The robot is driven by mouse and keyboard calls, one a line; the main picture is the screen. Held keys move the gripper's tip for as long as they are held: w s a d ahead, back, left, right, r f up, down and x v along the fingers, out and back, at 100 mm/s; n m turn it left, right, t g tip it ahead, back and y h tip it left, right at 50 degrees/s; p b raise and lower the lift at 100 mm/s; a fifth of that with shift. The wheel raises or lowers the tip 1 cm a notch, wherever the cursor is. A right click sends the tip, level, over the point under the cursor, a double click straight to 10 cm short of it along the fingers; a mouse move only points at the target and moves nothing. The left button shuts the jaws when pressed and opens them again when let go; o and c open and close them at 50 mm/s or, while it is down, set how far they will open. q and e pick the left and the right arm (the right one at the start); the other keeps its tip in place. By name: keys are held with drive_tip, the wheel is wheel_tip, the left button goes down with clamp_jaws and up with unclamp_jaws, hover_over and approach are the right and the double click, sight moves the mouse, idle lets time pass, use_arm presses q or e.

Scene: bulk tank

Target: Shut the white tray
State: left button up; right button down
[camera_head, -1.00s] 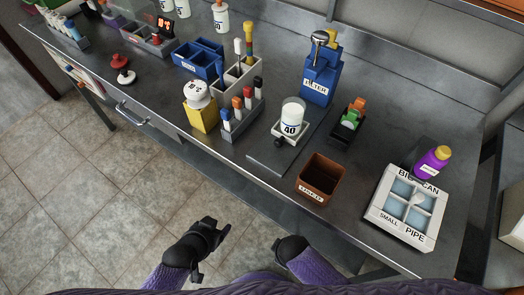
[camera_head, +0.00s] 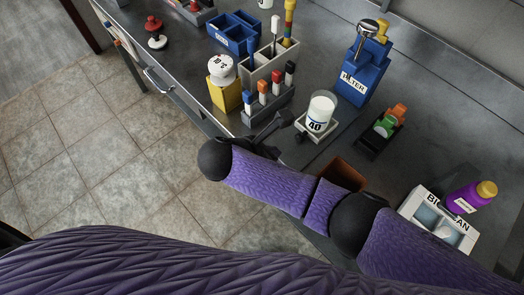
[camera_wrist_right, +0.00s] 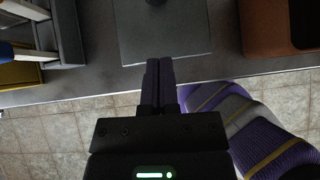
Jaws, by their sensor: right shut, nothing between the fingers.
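A small white tray (camera_head: 314,132) holds a white cup marked 40 (camera_head: 320,112) and sits on a flat grey plate (camera_head: 299,152) on the bench. A dark knob (camera_head: 299,138) shows at the tray's front; a dark round piece (camera_wrist_right: 156,2) also shows at the top edge of the right wrist view. My right gripper (camera_head: 280,121) is shut and empty, left of the tray and close to it; whether it touches cannot be told. In the right wrist view its fingers (camera_wrist_right: 160,66) point at the plate (camera_wrist_right: 165,35). My left gripper is out of view.
A pen rack (camera_head: 268,104) and a yellow block (camera_head: 225,95) stand left of the gripper. A brown bin (camera_head: 346,172) is partly hidden by my arm. A blue filter unit (camera_head: 362,70) stands behind the tray. A white sorting box (camera_head: 455,230) and purple bottle (camera_head: 470,197) are at right.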

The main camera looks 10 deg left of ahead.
sight(312, 119)
drive_tip(key=w+d+f, duration=0.2)
drive_tip(key=w, duration=0.1)
drive_tip(key=shift+w+d+b, duration=0.1)
drive_tip(key=shift+d+b, duration=0.25)
drive_tip(key=shift+b, duration=0.05)
drive_tip(key=shift+w+d+r, duration=0.1)
drive_tip(key=shift+w+d, duration=0.3)
drive_tip(key=shift+w, duration=0.1)
drive_tip(key=w+d, duration=0.1)
drive_tip(key=w, duration=0.1)
drive_tip(key=w+d, duration=0.4)
drive_tip(key=w, duration=0.1)
drive_tip(key=shift+b, duration=0.3)
drive_tip(key=shift+d+r, duration=0.1)
drive_tip(key=shift+w, duration=0.1)
